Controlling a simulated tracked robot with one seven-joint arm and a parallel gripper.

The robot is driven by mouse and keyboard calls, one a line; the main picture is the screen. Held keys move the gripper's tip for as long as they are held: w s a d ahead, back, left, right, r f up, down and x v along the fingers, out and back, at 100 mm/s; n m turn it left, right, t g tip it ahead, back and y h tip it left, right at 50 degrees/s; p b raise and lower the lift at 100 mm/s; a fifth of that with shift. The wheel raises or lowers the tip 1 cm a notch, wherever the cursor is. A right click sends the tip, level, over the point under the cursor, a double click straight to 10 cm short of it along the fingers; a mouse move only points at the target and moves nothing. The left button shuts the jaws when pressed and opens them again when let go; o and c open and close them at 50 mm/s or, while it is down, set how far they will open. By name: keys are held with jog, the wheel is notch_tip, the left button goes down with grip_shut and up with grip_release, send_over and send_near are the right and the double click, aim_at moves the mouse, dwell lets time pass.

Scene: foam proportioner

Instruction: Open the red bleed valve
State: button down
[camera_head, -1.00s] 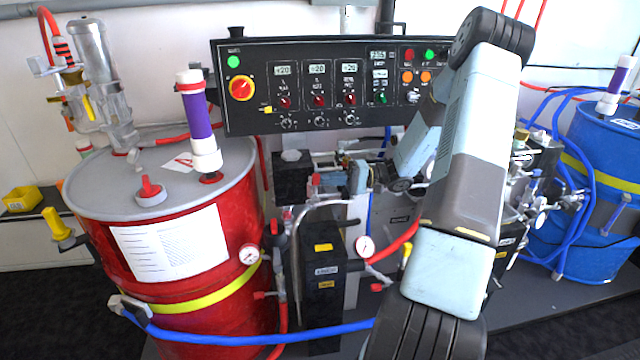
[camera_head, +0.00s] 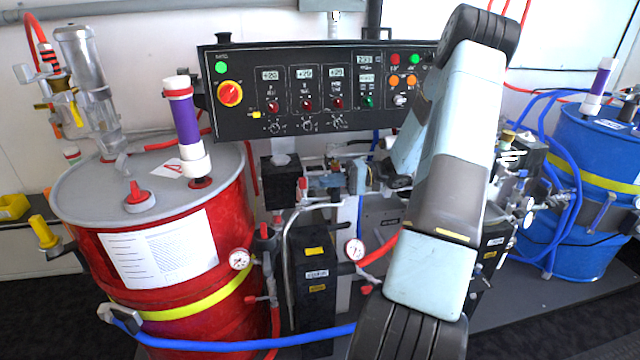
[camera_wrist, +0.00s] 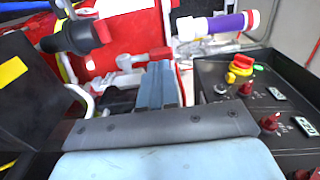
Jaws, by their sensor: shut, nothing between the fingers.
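A small red valve handle (camera_head: 302,188) sits among the fittings between the red drum and my arm in the head view. In the wrist view a red handle (camera_wrist: 158,53) on a metallic fitting lies just beyond my fingertips; I cannot be sure that it is the same one. My gripper (camera_wrist: 157,72) is shut and empty, its blue-grey fingers together. In the head view my gripper (camera_head: 356,178) is small and partly lost among the fittings, to the right of the red handle. Contact between them cannot be made out.
A red drum (camera_head: 225,225) stands at left, with a purple and white tube (camera_head: 185,125) on its lid. The black control panel (camera_head: 235,125) is behind. Gauges (camera_head: 354,249), hoses and a black block (camera_head: 315,275) crowd the middle. A blue drum (camera_head: 600,150) stands at right.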

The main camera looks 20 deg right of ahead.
jog(key=v, duration=1)
jog(key=shift+d, duration=0.15)
jog(key=shift+f, duration=0.1)
dwell(0.5)
